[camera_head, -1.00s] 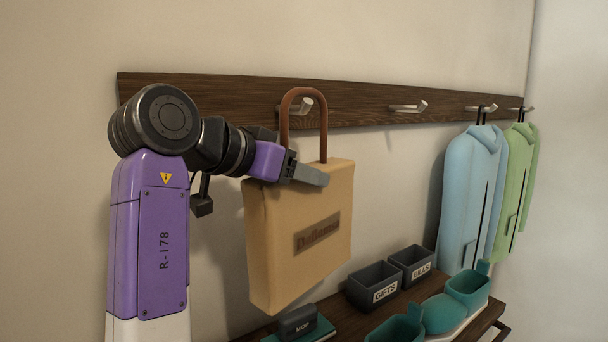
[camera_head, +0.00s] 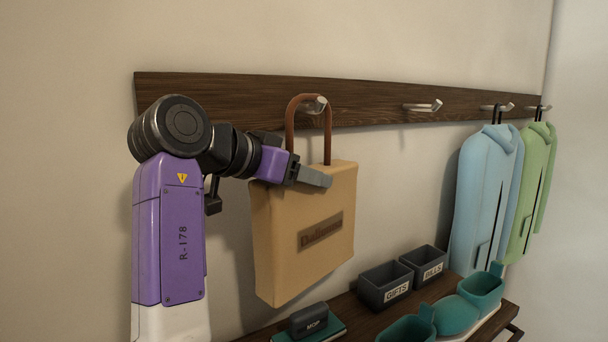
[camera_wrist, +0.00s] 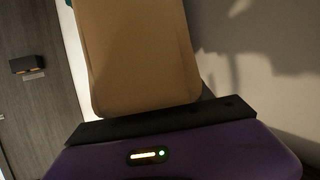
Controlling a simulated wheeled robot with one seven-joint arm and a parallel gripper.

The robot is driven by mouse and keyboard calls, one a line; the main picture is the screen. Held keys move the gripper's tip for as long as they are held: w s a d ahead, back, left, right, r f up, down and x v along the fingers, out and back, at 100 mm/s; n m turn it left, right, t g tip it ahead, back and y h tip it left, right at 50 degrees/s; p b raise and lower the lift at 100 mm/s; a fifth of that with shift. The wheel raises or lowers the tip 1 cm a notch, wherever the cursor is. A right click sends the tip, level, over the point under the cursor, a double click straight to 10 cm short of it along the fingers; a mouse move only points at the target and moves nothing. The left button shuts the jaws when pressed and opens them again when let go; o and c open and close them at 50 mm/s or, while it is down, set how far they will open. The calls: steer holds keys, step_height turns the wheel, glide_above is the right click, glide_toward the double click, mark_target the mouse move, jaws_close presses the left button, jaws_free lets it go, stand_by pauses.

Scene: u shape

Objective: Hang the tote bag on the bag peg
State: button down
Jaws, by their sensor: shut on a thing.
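The tan tote bag (camera_head: 303,245) hangs upright against the wall side, with a brown loop handle (camera_head: 291,130) on top. My gripper (camera_head: 318,177) is at the bag's upper edge, below the handle, and is shut on the bag. The handle loop rises around the leftmost metal peg (camera_head: 314,106) on the dark wooden rail. The peg's tip shows inside the loop, just under its top. I cannot tell whether the handle rests on the peg. In the wrist view the bag (camera_wrist: 140,55) fills the upper middle.
The wooden rail (camera_head: 380,104) has another bare peg (camera_head: 423,106) to the right. A blue coat (camera_head: 480,195) and a green coat (camera_head: 530,190) hang at the far right. Below, a shelf holds bins marked GIFTS (camera_head: 385,287) and BILLS (camera_head: 424,265), teal items, and a MOP box (camera_head: 309,320).

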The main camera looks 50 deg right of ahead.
stand_by(0.3)
steer(key=shift+c, duration=1.8)
jaws_free()
steer(key=shift+a, duration=0.15)
